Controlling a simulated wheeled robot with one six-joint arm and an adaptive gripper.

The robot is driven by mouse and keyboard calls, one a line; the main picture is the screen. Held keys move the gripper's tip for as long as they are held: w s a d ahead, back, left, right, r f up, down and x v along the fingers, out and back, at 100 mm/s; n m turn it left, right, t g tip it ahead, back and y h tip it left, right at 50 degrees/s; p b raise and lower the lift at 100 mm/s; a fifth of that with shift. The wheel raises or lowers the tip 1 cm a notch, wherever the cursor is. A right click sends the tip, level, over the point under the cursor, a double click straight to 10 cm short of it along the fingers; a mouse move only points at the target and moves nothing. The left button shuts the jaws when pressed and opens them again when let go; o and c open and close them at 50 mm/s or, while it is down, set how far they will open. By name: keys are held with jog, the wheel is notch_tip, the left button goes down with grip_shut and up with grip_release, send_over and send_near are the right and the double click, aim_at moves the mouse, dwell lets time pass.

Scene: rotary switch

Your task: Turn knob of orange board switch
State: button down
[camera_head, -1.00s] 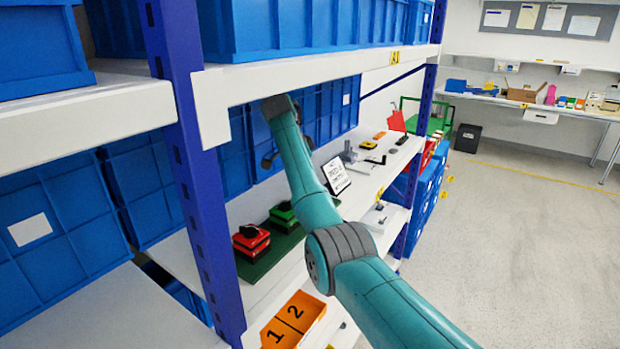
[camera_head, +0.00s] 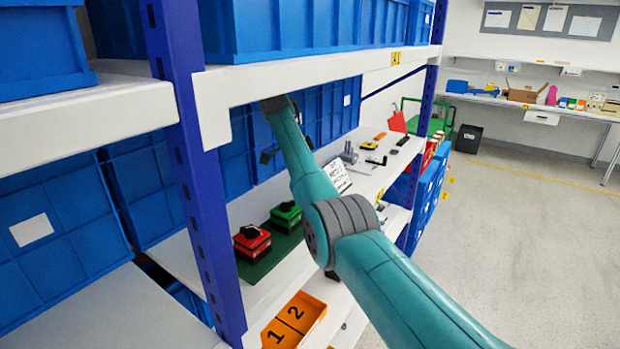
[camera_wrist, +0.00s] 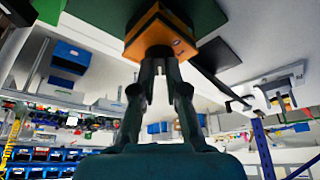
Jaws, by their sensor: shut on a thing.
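The orange board switch (camera_wrist: 177,25) shows at the top of the wrist view as an orange box with a dark knob (camera_wrist: 158,52) facing my gripper. The box is mounted on a dark green board (camera_wrist: 207,16). My gripper (camera_wrist: 160,66) has its two fingertips shut on the knob. In the head view my teal arm reaches into the shelf, and the orange switch and my fingertips are hidden there. Red (camera_head: 251,242) and green (camera_head: 286,215) switches with black knobs stand on the green board to the left of my arm.
A blue rack upright (camera_head: 195,180) stands left of the arm, and an upper shelf edge (camera_head: 310,72) runs above it. A white sign (camera_head: 336,176) is right beside the arm. An orange bin marked 1 and 2 (camera_head: 293,320) sits below. Open floor lies to the right.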

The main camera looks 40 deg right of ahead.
jog(key=c, duration=1.2)
grip_release()
jog(key=shift+a, duration=0.15)
jog(key=shift+n, duration=0.3)
